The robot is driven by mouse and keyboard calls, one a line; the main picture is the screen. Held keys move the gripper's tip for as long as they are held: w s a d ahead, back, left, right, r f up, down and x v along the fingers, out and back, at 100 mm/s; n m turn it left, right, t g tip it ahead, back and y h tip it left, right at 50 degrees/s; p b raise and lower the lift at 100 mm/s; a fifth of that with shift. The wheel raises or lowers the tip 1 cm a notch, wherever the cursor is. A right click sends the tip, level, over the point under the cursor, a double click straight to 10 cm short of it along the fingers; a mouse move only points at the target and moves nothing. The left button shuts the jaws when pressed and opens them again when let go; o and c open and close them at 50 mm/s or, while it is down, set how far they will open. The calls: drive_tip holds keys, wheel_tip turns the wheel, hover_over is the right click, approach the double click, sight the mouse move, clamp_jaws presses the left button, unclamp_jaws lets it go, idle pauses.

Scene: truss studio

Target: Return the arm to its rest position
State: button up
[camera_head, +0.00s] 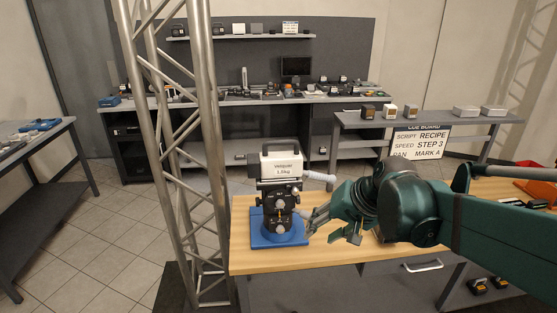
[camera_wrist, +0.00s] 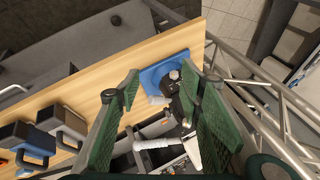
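My gripper (camera_head: 322,224) is at the end of my green arm, low over the wooden table (camera_head: 330,256), just right of a black device (camera_head: 277,208) on a blue base (camera_head: 258,240). A white block labelled "Velspar 1.2kg" (camera_head: 281,166) with a dark handle sits on top of the device. In the wrist view, my gripper (camera_wrist: 162,82) has its two green fingers spread wide apart. The blue base (camera_wrist: 153,75) and part of the device show in the gap between them. Nothing is visibly held. I cannot tell whether a finger touches the device.
A metal truss (camera_head: 203,150) stands close to the left of the table. Dark handled blocks (camera_wrist: 32,143) sit on the table in the wrist view. A sign board (camera_head: 420,141), a rear bench (camera_head: 230,99) and a left-hand table (camera_head: 30,150) stand farther off.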

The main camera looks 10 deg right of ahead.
drive_tip(key=s+d+n+t+h, duration=0.2)
drive_tip(key=s+n+h, duration=0.1)
drive_tip(key=s, duration=1.1)
drive_tip(key=shift+s+d+f+n+h, duration=0.2)
drive_tip(key=shift+d+f+n+h, duration=0.1)
idle(1.1)
